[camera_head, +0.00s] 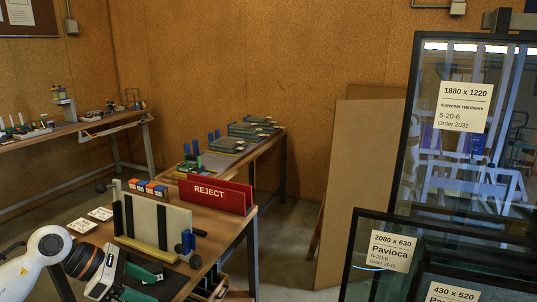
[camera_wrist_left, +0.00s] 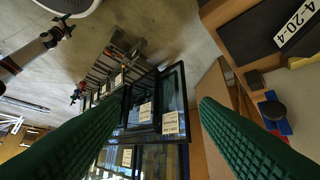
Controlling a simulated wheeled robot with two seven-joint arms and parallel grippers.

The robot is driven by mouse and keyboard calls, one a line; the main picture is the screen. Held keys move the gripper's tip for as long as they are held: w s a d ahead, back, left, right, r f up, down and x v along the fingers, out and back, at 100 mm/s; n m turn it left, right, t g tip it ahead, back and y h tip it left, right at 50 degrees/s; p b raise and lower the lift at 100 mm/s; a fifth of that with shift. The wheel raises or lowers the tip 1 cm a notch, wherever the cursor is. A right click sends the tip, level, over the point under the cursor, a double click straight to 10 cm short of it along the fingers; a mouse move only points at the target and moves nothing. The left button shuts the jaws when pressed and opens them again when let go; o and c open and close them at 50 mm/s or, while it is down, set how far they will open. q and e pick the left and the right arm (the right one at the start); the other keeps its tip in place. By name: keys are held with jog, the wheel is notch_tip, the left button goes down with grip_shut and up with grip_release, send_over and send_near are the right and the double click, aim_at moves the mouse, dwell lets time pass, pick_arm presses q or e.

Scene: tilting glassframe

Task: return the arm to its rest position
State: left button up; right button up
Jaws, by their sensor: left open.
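My left arm (camera_head: 32,262) comes in at the bottom left corner of the head view, white with a dark and orange ringed wrist. My left gripper (camera_head: 145,284) is low beside the front of the workbench, partly cut off by the frame edge. In the left wrist view its two green ribbed fingers (camera_wrist_left: 162,102) stand wide apart with nothing between them. I cannot tell from the head view how far the fingers are from the bench. My right gripper is in neither view.
The workbench (camera_head: 222,222) carries a pale upright panel fixture (camera_head: 173,222), red REJECT bins (camera_head: 214,192) and small coloured boxes (camera_head: 148,188). Labelled glass panes (camera_head: 465,120) stand at the right. Brown boards (camera_head: 350,190) lean behind them. Bare floor (camera_head: 292,240) lies between bench and panes.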

pick_arm(q)
jog(key=d+r+n+t+h, duration=0.6)
jog(key=d+n+t+h, duration=0.3)
jog(key=d+n, duration=0.3)
jog(key=s+a+f+n+t+y, duration=0.25)
jog(key=a+f+n+y, duration=0.4)
jog(key=n, duration=0.75)
jog(key=s+a+f+n+t+y, duration=0.1)
jog(key=s+a+f+n+y, duration=0.2)
jog(key=f+n+y, duration=0.7)
jog(key=s+d+f+n+g, duration=0.1)
jog(key=s+f+n+g, duration=0.45)
jog(key=s, duration=0.45)
jog(key=s+d+f+n+g, duration=0.1)
jog(key=s+f+n+g, duration=0.5)
jog(key=s, duration=0.5)
notch_tip(320, 180, down, 20)
jog(key=g+p, duration=0.2)
jog(key=p, duration=0.1)
jog(key=s+a+f+g+y+p, duration=0.1)
jog(key=s+a+f+p, duration=0.1)
jog(key=s+f, duration=1.3)
jog(key=shift+s+a+f+m+p, duration=0.3)
jog(key=shift+s+a+m+p, duration=0.1)
jog(key=shift+s, duration=0.7)
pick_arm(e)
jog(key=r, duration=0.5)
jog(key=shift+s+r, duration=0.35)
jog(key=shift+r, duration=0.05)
